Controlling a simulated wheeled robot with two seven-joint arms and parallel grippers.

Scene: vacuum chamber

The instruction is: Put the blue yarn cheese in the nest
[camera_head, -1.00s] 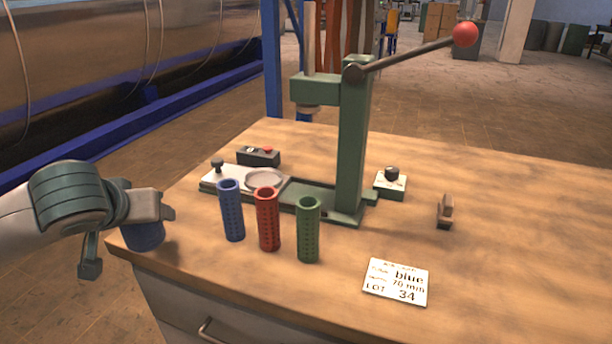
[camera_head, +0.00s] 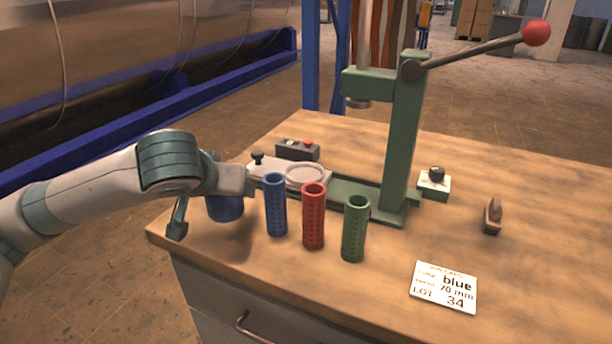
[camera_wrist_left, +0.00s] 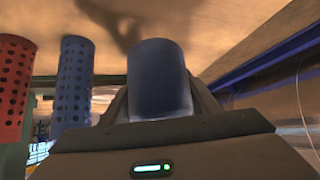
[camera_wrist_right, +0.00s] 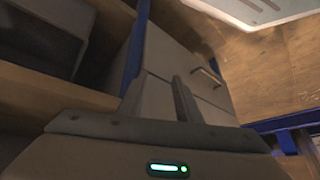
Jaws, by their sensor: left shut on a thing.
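My left gripper (camera_head: 248,180) is shut on the blue yarn cheese (camera_head: 225,207), a plain dark blue cylinder, over the bench's left edge area. The cheese stands between the fingers in the left wrist view (camera_wrist_left: 160,80). The gripper partly hides it in the head view. The nest (camera_head: 305,173) is a round ring on the pale plate at the green press's foot, right of and beyond the cheese. My right gripper (camera_wrist_right: 162,100) shows only in its wrist view, seemingly open and empty, facing drawer fronts.
Perforated blue (camera_head: 276,205), red (camera_head: 314,216) and green (camera_head: 355,228) tubes stand upright in front of the nest. The press (camera_head: 403,150) has a raised lever with a red knob (camera_head: 537,33). A card (camera_head: 443,287) reads blue, 70 mm. The bench's right side is largely clear.

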